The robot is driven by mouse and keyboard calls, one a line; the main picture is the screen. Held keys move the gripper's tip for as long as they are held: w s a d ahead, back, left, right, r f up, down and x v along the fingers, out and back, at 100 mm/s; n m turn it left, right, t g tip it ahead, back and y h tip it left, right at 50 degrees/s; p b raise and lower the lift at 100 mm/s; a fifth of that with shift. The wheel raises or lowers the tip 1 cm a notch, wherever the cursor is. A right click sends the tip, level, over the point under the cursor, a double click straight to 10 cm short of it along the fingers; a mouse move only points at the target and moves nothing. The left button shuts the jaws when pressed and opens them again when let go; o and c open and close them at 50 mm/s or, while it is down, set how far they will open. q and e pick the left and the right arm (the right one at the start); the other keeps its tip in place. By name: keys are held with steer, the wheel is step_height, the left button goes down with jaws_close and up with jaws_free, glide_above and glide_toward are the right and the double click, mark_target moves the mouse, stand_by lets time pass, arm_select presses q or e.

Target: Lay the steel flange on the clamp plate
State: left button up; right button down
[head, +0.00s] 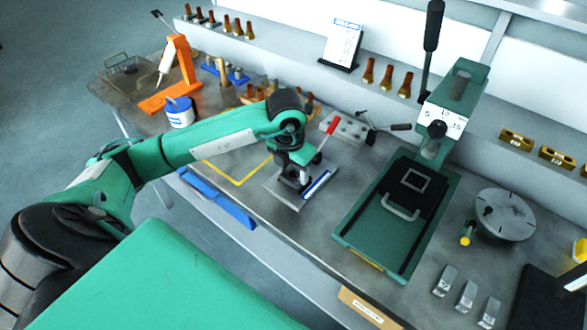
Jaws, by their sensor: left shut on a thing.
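My left gripper (297,180) reaches in from the left and points down over a small light grey plate (280,193), which looks like the clamp plate. A clamp lever with a red handle (328,130) stands up just behind the gripper. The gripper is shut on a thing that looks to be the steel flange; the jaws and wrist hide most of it. I cannot tell whether it touches the plate.
A blue-edged strip (317,184) lies at the plate's right side. A green press (440,120) stands to the right. A round slotted disc (508,207) lies farther right. A yellow outline (237,183) marks bare bench at left. An orange stand (184,65) is at back left.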

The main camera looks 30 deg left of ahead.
arm_select(q)
steer(key=shift+b, duration=0.55)
stand_by(1.4)
steer(key=shift+f+b, duration=0.75)
steer(key=shift+r, duration=0.25)
steer(key=shift+r, duration=0.25)
steer(key=shift+b, duration=0.4)
stand_by(1.5)
steer(key=shift+a+f, duration=0.1)
steer(key=shift+a, duration=0.1)
steer(key=shift+f, duration=0.15)
